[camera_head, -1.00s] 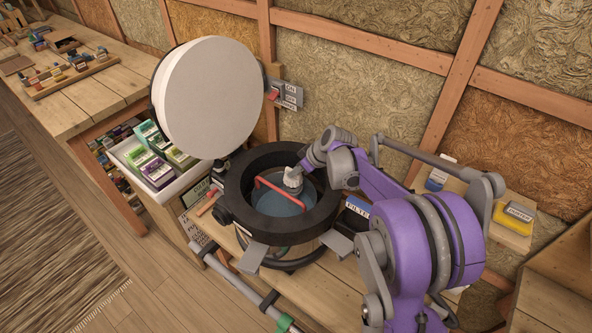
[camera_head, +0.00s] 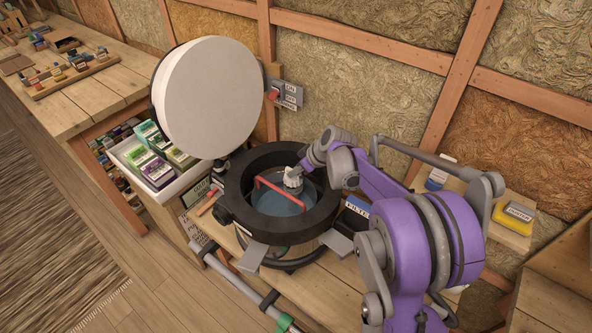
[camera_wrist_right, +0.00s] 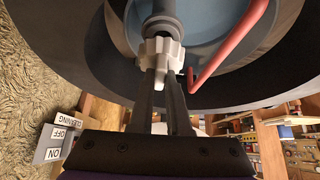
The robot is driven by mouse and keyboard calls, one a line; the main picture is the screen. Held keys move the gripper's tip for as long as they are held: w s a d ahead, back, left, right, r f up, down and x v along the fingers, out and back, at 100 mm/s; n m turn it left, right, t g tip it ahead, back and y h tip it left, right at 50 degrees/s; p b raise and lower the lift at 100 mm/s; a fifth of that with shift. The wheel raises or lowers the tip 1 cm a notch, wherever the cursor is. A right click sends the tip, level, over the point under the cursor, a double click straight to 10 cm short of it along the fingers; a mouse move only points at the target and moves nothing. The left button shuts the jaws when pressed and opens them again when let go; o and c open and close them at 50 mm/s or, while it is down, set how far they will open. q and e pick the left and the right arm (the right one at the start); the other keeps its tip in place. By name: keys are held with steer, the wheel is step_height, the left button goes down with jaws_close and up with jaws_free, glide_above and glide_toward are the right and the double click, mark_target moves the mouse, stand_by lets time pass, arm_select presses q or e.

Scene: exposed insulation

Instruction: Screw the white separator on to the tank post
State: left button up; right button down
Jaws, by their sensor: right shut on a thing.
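The white separator (camera_head: 293,178) is a knobbed, gear-like piece inside the black-rimmed tank (camera_head: 240,187). In the right wrist view the separator (camera_wrist_right: 161,56) sits between the fingertips of my right gripper (camera_wrist_right: 161,75), which is shut on it. A grey shaft, seemingly the tank post (camera_wrist_right: 164,9), lines up with the separator there; whether the threads are engaged I cannot tell. My right gripper (camera_head: 300,170) reaches into the tank from the right. My left gripper is not in view.
A red bar (camera_head: 283,193) crosses the tank opening close to the separator. The round white lid (camera_head: 208,98) stands open behind. A switch panel (camera_head: 288,95) is on the wall. A tray of boxes (camera_head: 155,160) stands left; a yellow box (camera_head: 513,217) lies on a right shelf.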

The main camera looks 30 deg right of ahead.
steer(key=shift+f+b, duration=0.85)
steer(key=shift+f, duration=0.4)
steer(key=c, duration=0.8)
jaws_free()
steer(key=p+v, duration=0.1)
steer(key=v, duration=0.9)
steer(key=shift+s+r, duration=0.25)
steer(key=shift+r, duration=0.1)
